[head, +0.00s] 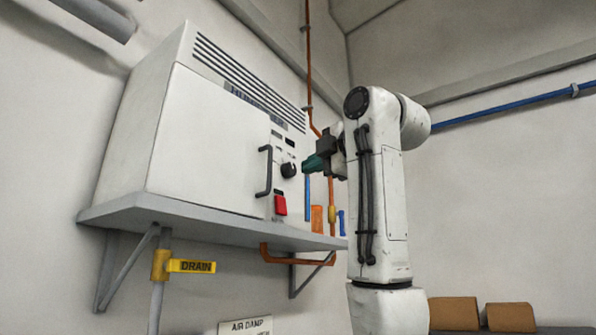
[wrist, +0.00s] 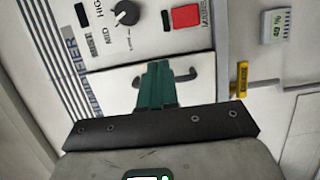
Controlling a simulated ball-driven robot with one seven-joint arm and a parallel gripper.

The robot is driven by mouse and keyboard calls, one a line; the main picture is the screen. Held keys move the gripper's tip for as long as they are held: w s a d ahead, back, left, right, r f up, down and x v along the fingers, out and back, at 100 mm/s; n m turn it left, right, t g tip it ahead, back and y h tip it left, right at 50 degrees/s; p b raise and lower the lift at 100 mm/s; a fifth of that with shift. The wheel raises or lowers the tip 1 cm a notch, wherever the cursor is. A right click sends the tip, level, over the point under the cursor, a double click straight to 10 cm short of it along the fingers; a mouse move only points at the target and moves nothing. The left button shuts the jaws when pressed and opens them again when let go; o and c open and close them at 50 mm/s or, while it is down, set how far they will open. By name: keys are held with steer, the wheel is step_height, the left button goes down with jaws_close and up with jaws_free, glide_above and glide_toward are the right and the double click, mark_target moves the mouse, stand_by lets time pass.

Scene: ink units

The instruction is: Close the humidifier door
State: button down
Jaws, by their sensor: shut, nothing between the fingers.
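The humidifier (head: 150,95) is a white box with its wide front door (head: 205,140). The door looks flush or nearly flush with the front in the head view; I cannot tell whether a small gap is left. Its dark bar handle (head: 265,171) is upright at the door's right edge. My gripper (head: 306,164) has teal fingers, shut and empty, to the right of the handle and beside the black knob. In the wrist view the fingers (wrist: 156,68) hide the middle of the handle (wrist: 188,75), and part of the white door (wrist: 108,90) shows behind them.
The black knob (head: 288,170) and red switch (head: 280,205) sit right of the door. A grey shelf (head: 180,212) carries the box. A yellow drain valve (head: 160,265) hangs below. Copper pipes (head: 309,60) run up the wall at right.

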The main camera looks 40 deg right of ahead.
steer(key=s+d+b, duration=0.1)
steer(key=s+d, duration=0.2)
steer(key=s, duration=0.1)
steer(key=n+y+p, duration=0.2)
steer(key=n+y, duration=0.3)
steer(key=y, duration=0.2)
glide_toward(260, 173)
steer(key=shift+w+a+r+g+p, duration=0.15)
steer(key=shift+w+a+p, duration=0.4)
steer(key=shift+p, duration=0.7)
steer(key=shift+w+a+r+g+p, duration=0.1)
steer(key=shift+w+a+g+p, duration=0.2)
steer(key=shift+w+p, duration=0.65)
steer(key=shift+s, duration=0.25)
steer(key=shift+w+d+r, duration=0.1)
steer(key=shift+w+d, duration=0.1)
steer(key=shift+w, duration=1.05)
steer(key=shift+w, duration=0.1)
